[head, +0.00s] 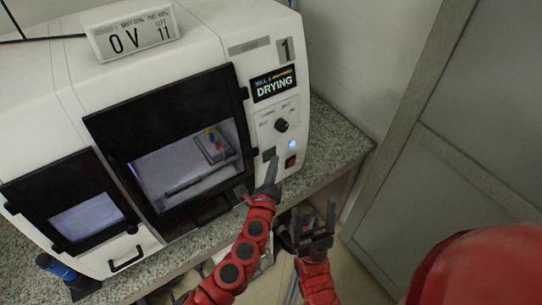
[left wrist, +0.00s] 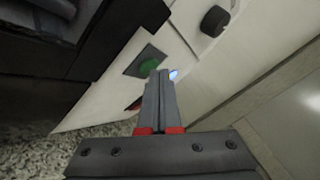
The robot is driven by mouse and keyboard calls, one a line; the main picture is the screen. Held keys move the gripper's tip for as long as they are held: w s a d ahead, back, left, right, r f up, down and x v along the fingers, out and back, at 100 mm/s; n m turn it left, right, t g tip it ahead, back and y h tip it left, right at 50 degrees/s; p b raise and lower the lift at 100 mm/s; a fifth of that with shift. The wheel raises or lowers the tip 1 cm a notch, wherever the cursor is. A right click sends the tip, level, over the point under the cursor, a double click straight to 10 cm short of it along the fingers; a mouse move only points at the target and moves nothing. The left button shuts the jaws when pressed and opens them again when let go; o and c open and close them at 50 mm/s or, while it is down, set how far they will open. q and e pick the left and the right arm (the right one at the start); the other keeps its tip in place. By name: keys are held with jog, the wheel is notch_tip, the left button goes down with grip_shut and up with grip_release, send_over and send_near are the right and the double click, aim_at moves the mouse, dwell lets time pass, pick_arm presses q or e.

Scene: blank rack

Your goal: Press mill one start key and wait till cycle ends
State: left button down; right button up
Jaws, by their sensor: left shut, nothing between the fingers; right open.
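Mill one (head: 210,50) is a white machine marked "1" on a granite counter. Its small screen (head: 274,84) reads "DRYING". The start key (left wrist: 150,66) is a green round button on a dark square plate; in the head view the plate (head: 268,154) sits low on the right panel. My left gripper (head: 271,168) is shut and empty, its fingertips right at the key. In the left wrist view the tips (left wrist: 160,74) overlap the key's lower edge; I cannot tell whether they touch it. My right gripper (head: 318,220) is open and empty, below and right of the panel.
A black knob (head: 281,125), a lit blue-white lamp (head: 292,144) and a red switch (head: 291,161) are close to the key. The dark-framed window (head: 190,160) is closed. A display (head: 133,33) reading "0 V 11" stands on top. Bare counter (head: 335,135) lies to the right.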

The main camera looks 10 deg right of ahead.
pick_arm(q)
jog(key=shift+s+d, duration=0.2)
jog(key=shift+s, duration=0.35)
jog(key=s, duration=0.1)
jog(key=s+d, duration=0.1)
jog(key=s, duration=0.2)
jog(key=shift+s+d+r, duration=0.1)
jog(key=shift+s+d, duration=0.2)
dwell(0.6)
